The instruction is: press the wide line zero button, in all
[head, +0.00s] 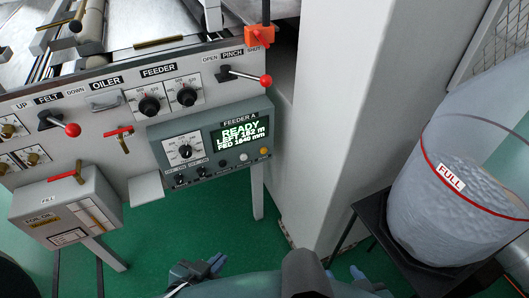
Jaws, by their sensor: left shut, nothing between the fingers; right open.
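The grey feeder A control box (212,140) hangs on the front of the machine. Its lit display (239,132) reads READY, LEFT 182 m, FED 1640 mm. Below the display are a dark button (222,163), a white button (243,157) and an orange button (263,151). Their small labels are too fine to read, so I cannot tell which is the zero button. My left gripper (218,264) is shut and empty, low in the view, below the box and apart from it. My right gripper (358,278) is open at the bottom edge, right of the left one.
Red-knobbed levers (72,129) and feeder dials (187,96) sit on the machine panel. A white pillar (335,120) stands to the right. A clear bin (450,205) marked FULL rests on a dark stand. Green floor (180,230) lies open below the box.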

